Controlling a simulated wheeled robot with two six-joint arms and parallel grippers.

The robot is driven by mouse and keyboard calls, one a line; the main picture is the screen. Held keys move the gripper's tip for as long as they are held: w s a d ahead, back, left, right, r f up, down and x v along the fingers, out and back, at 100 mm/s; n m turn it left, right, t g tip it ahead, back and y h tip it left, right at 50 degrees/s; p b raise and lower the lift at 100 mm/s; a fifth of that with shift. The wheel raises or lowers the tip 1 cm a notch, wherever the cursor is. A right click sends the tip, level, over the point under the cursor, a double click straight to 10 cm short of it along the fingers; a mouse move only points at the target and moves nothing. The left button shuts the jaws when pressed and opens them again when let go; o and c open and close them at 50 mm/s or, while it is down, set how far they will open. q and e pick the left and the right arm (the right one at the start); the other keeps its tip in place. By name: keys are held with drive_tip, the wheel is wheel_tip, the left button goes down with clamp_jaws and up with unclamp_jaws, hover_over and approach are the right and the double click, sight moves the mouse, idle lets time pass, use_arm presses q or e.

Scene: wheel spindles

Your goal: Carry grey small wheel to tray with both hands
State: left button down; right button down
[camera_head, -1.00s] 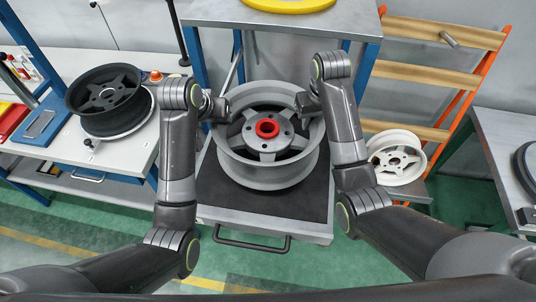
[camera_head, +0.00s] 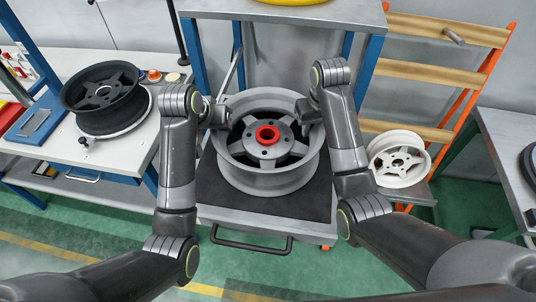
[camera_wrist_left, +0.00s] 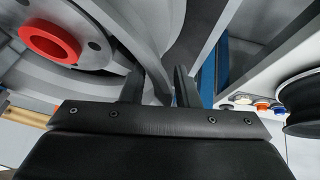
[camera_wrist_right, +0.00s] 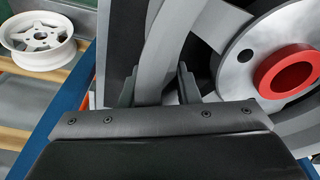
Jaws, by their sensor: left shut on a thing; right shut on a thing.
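The grey wheel (camera_head: 252,178), with a red hub ring (camera_head: 267,135), is in the middle of the head view, over the dark mat of the metal tray (camera_head: 305,228). Its open face is up and tilted toward me. I cannot tell whether its underside touches the mat. My left gripper (camera_head: 217,114) is shut on the left side of its rim, and my right gripper (camera_head: 304,112) is shut on the right side. The wrist views show rim metal between the left fingers (camera_wrist_left: 159,85) and the right fingers (camera_wrist_right: 157,85).
A black wheel (camera_head: 98,95) lies on a round stand on the left table. A white wheel (camera_head: 400,158) rests at right beside an orange rack (camera_head: 470,95) with wooden slats. A metal table (camera_head: 290,18) with blue legs stands behind. A dark handle (camera_head: 250,243) fronts the tray.

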use_arm(q)
drive_tip(key=shift+f, duration=0.2)
use_arm(e)
drive_tip(key=shift+f, duration=0.3)
use_arm(q)
drive_tip(key=c, duration=1.5)
unclamp_jaws()
use_arm(e)
drive_tip(key=c, duration=1.5)
unclamp_jaws()
use_arm(q)
drive_tip(key=o, duration=0.4)
drive_tip(key=shift+s, duration=0.1)
use_arm(e)
drive_tip(key=o, duration=0.4)
drive_tip(key=shift+s+r, duration=0.1)
use_arm(q)
drive_tip(key=v, duration=0.7)
drive_tip(key=shift+s+r, duration=0.15)
drive_tip(key=shift+r, duration=0.05)
drive_tip(key=shift+a, duration=0.1)
